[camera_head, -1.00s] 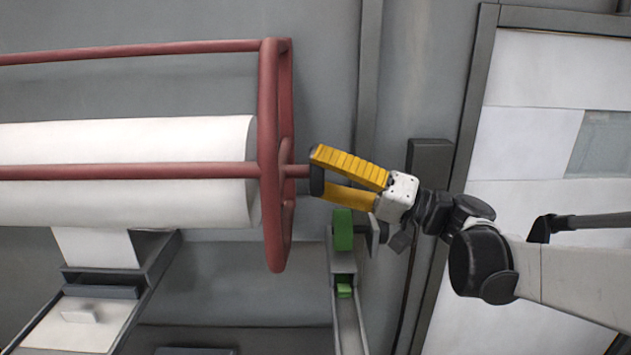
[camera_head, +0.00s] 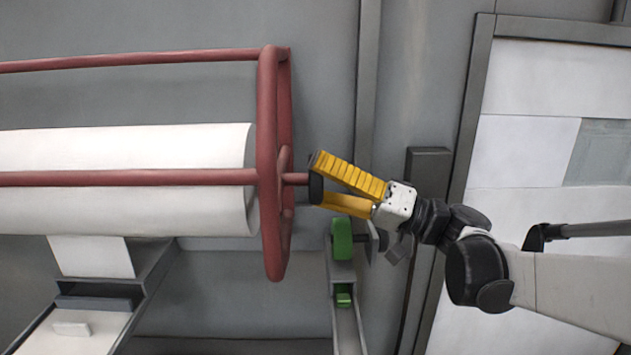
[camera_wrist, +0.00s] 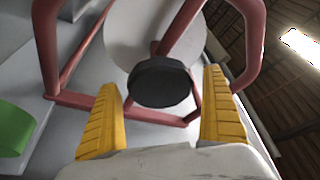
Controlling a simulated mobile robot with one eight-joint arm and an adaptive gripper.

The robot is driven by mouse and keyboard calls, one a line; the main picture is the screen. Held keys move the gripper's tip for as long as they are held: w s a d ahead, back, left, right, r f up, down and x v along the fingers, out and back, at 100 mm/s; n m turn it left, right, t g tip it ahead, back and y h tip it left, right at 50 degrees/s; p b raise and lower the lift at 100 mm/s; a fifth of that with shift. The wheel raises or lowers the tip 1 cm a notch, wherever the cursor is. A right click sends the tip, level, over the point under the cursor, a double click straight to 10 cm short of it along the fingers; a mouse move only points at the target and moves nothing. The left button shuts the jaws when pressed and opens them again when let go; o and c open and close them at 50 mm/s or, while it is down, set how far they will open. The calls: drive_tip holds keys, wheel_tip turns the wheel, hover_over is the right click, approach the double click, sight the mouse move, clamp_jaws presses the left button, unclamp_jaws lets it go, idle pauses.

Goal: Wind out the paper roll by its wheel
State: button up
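The white paper roll (camera_head: 120,215) lies level inside a red tubular frame (camera_head: 270,110) at the left of the head view. A short red axle (camera_head: 296,179) sticks out of the frame's right end and carries a black disc (camera_head: 316,188). The disc is large in the wrist view (camera_wrist: 160,85). My gripper (camera_head: 318,179) is open, with its yellow fingers pointing left and its tips on either side of the disc. In the wrist view, clear gaps show between the disc and both fingers. I cannot tell for sure which part is the wheel.
A green block-like part (camera_head: 342,239) on a grey post stands just below my gripper. A grey panel (camera_head: 427,180) is on the wall behind my wrist. A strip of paper (camera_head: 92,257) hangs from the roll over a grey tray at lower left.

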drive_tip(key=v, duration=1.2)
drive_tip(key=shift+d, duration=0.1)
